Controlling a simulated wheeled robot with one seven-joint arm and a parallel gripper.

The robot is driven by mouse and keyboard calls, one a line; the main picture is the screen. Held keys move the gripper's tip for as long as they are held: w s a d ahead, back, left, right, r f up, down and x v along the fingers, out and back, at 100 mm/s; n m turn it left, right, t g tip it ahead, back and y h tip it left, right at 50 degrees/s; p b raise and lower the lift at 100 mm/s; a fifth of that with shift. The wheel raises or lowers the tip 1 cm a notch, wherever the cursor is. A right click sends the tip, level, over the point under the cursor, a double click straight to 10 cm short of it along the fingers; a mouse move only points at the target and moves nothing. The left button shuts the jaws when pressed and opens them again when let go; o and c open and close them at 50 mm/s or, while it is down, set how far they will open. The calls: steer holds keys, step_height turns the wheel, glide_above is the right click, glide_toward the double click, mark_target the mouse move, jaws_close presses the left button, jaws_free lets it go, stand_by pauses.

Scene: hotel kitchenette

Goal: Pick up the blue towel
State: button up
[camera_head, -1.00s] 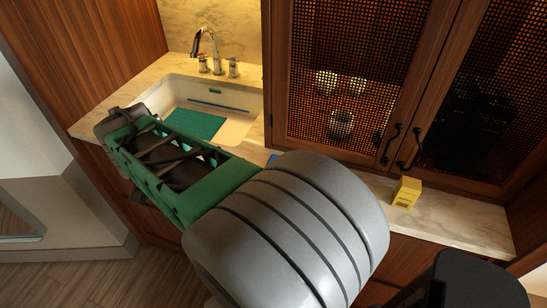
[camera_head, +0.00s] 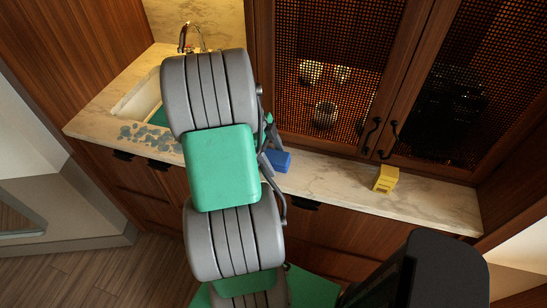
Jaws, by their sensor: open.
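The blue towel (camera_head: 278,160) shows as a small, blocky blue shape on the marble counter, right of my arm. Its left part is hidden behind my arm and gripper. My gripper (camera_head: 268,152) is mostly hidden behind my arm links. Only some grey finger parts show, at the left side of the towel. The gripper is open. I cannot tell whether the fingers touch the towel or stand around it.
A yellow box (camera_head: 386,179) stands on the counter (camera_head: 335,178) to the right. Cabinet doors with mesh panels (camera_head: 330,75) rise behind the counter. The sink (camera_head: 138,98) is at the left, partly hidden by my arm. Bluish-grey patches (camera_head: 148,136) mark the counter's front left.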

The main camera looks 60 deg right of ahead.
steer(key=shift+f, duration=0.1)
stand_by(0.4)
steer(key=shift+c, duration=0.2)
steer(key=c, duration=1.4)
